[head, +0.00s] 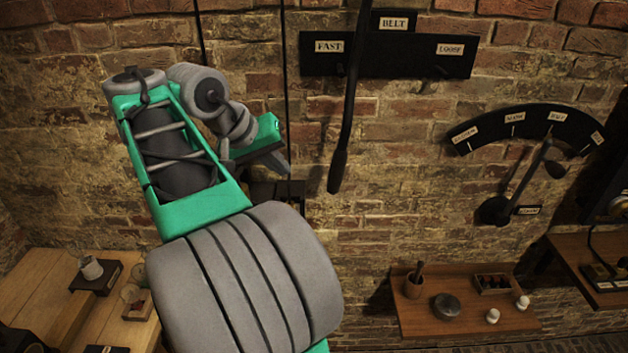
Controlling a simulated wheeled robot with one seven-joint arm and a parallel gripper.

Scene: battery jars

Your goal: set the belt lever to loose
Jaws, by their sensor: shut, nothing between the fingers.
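The belt lever (349,105) is a long black bar that hangs down the brick wall and ends in a thicker handle. It crosses the black belt plate (400,66) just right of the FAST label (329,46). The LOOSE label (450,49) is at the plate's right end, well clear of the lever. My gripper (284,165) is shut and empty, to the left of the lever's lower handle. A gap shows between them in the picture; their difference in depth I cannot tell.
A second lever (522,183) with a labelled arc scale (527,122) is on the wall at right. A wooden shelf (412,318) below holds a pot, a dark round dish and small white items. Wooden benches stand at lower left (40,268) and far right.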

